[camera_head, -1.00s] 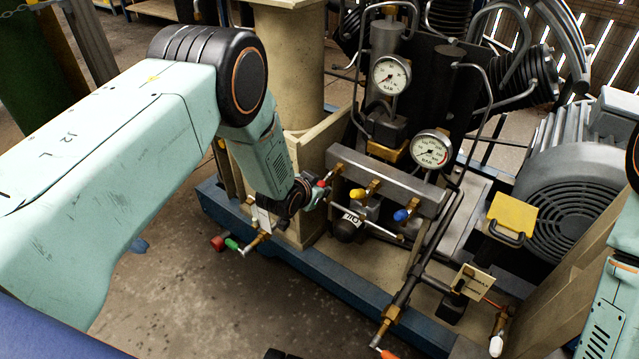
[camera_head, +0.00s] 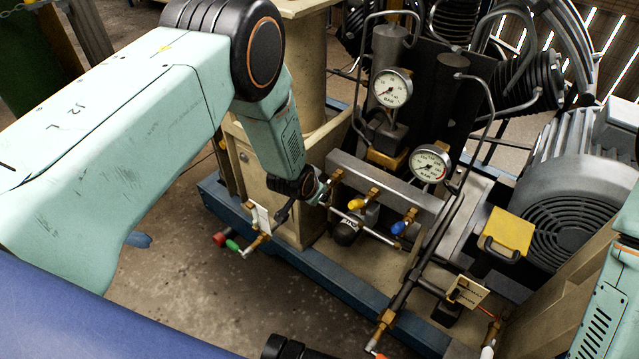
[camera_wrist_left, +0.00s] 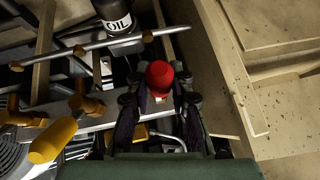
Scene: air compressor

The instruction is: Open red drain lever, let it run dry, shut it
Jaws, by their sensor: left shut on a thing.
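My left gripper (camera_head: 324,192) is at the left end of the grey manifold bar (camera_head: 385,180). In the left wrist view its dark fingers (camera_wrist_left: 160,98) are closed around the red drain lever (camera_wrist_left: 160,74), whose rounded red end points towards the camera. In the head view my wrist and fingers hide the red lever. The brass valve (camera_head: 336,177) shows beside the fingers. I cannot tell the lever's exact angle, and I see no flow of liquid. My right gripper is not in view; only part of my right arm shows at the right edge.
Yellow (camera_head: 356,204) and blue (camera_head: 398,228) levers sit along the bar, with a thin pipe below. Two gauges (camera_head: 391,88) (camera_head: 430,166) stand behind. A green-handled valve (camera_head: 233,245) is low left. An OIL-labelled black part (camera_wrist_left: 117,20) is near the fingers. Floor in front is open.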

